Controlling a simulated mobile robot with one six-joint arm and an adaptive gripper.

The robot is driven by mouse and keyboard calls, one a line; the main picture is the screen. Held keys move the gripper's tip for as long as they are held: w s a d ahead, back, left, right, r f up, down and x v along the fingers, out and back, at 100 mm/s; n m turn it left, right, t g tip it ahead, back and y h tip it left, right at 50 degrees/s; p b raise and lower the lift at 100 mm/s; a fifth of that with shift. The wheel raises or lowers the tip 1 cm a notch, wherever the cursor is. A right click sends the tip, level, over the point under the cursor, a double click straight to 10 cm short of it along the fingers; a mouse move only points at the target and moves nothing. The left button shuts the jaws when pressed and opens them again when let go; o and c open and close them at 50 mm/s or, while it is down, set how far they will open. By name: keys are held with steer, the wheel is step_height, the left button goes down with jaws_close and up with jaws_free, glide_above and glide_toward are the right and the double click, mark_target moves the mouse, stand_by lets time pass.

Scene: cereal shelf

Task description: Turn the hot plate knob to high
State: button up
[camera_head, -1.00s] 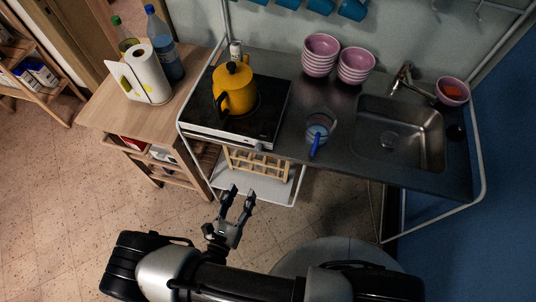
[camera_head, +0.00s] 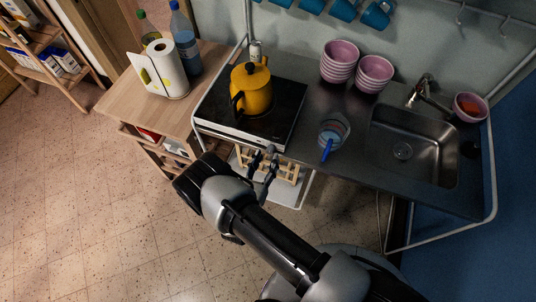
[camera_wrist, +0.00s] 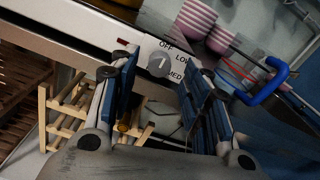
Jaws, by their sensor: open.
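The hot plate (camera_head: 287,106) stands on the counter with a black top and a white front panel. Its round grey knob (camera_wrist: 160,65) is on that panel in the wrist view, with "OFF", the start of "LO" and "MED" printed around it. Which mark the knob points at is hard to tell. My gripper (camera_head: 264,154) is open and empty in front of the panel. In the wrist view my gripper (camera_wrist: 163,80) has one finger on each side of the knob in the picture, apparently short of it. In the head view my fingers cover the knob.
A yellow kettle (camera_head: 252,92) stands on the hot plate. A cup with a blue-handled utensil (camera_head: 327,149) stands to its right, near the counter edge. A wooden rack (camera_wrist: 66,115) sits on the shelf below. Pink bowls (camera_head: 374,74) and a sink (camera_head: 410,150) are further right.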

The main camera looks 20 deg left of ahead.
mark_target(271, 149)
steer(key=shift+w+d, duration=0.1)
steer(key=shift+w, duration=1.1)
steer(key=shift+c, duration=0.4)
jaws_close()
